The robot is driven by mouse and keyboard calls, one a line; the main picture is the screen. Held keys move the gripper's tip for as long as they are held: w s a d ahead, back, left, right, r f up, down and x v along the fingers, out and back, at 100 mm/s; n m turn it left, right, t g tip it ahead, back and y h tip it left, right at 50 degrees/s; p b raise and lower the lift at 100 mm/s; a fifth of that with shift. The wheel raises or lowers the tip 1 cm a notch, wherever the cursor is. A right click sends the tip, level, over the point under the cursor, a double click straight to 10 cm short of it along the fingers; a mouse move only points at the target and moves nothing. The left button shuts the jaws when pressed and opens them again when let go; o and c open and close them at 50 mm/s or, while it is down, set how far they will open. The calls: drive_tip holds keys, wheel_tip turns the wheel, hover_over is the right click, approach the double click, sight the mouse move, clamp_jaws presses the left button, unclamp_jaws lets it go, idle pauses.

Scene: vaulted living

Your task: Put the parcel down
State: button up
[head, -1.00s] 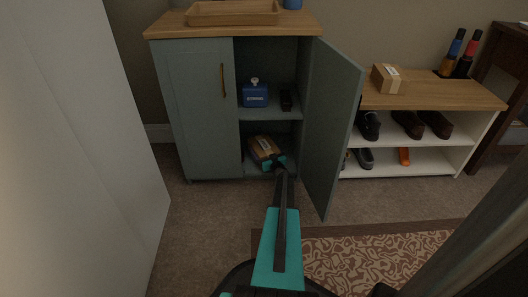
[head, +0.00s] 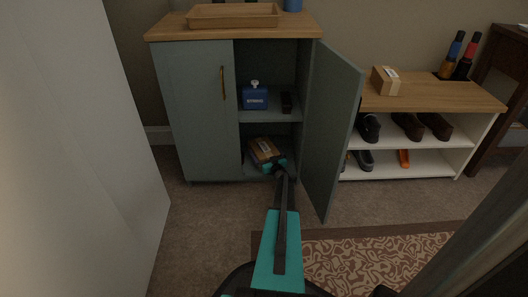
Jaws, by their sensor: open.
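The parcel, a small brown box with a pale label (head: 264,149), is in the lower compartment of the grey-green cabinet (head: 197,110), behind its open right door. It sits low, close to the compartment floor; its underside is hard to make out. My gripper (head: 276,163) is at the parcel's near right side, inside the lower compartment, with its jaws open. The fingertips are small and partly hidden, so I cannot tell whether they touch the parcel.
The open cabinet door (head: 333,130) stands just right of my arm. A blue bottle (head: 255,96) and a dark object (head: 287,103) are on the shelf above. The shoe bench (head: 440,95) is at right, and a white panel (head: 75,150) fills the left.

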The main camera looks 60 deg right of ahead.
drive_tip(key=p+v, duration=0.3)
drive_tip(key=v, duration=0.8)
drive_tip(key=shift+s+a+p, duration=0.1)
drive_tip(key=shift+s+p, duration=0.15)
drive_tip(key=shift+p, duration=0.05)
idle(0.3)
